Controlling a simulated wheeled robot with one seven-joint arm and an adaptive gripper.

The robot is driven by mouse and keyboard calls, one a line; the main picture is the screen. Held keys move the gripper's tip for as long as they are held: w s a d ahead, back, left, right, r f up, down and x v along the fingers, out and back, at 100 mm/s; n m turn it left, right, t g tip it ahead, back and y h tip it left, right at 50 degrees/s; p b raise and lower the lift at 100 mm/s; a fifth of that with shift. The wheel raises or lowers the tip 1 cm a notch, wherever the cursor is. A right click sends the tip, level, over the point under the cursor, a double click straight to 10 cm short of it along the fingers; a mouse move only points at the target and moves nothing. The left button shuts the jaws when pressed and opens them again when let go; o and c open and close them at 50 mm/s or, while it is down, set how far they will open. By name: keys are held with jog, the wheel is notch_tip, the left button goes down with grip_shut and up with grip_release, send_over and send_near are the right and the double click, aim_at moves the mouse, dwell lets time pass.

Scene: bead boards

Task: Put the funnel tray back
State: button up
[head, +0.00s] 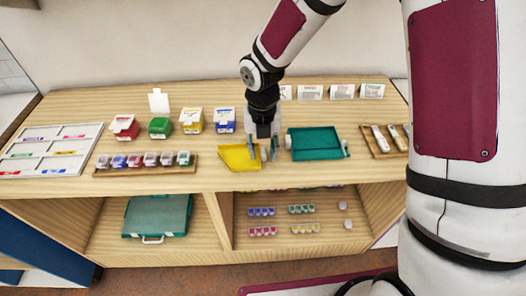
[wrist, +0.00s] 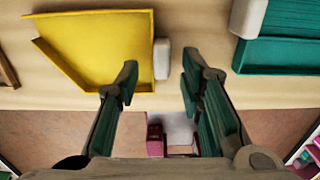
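The yellow tray (head: 236,157), the likely funnel tray, lies on the wooden table top near its front edge, with low walls and a slanted side. It also shows in the wrist view (wrist: 95,50). A small white block (wrist: 162,60) is at its right side, like a grip tab. My gripper (head: 263,154) is low over the table at the tray's right end. In the wrist view my gripper (wrist: 160,78) is open and empty, with the white block just beyond and between the fingertips. Contact with the block is not visible.
A teal tray (head: 315,145) with white end blocks lies close right of my gripper. A wooden rack of small jars (head: 145,164) is to the left, coloured boxes (head: 160,127) behind it. A white sorting board (head: 50,148) lies far left. The shelf below holds a teal case (head: 158,215).

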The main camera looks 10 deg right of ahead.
notch_tip(320, 180, up, 11)
jog(key=s+d+r+m+t, duration=0.1)
jog(key=s+d+r+m, duration=0.45)
jog(key=r+m, duration=0.35)
jog(key=s+d+r+m+t, duration=0.2)
jog(key=s+m, duration=0.6)
jog(key=m, duration=0.5)
jog(key=s+d+r+m+t, duration=0.1)
jog(key=s+d+r+m, duration=0.3)
jog(key=m, duration=0.9)
jog(key=s+d, duration=0.3)
jog(key=s, duration=0.1)
jog(key=shift+m+t, duration=0.3)
jog(key=shift+t, duration=0.1)
jog(key=shift+s, duration=0.1)
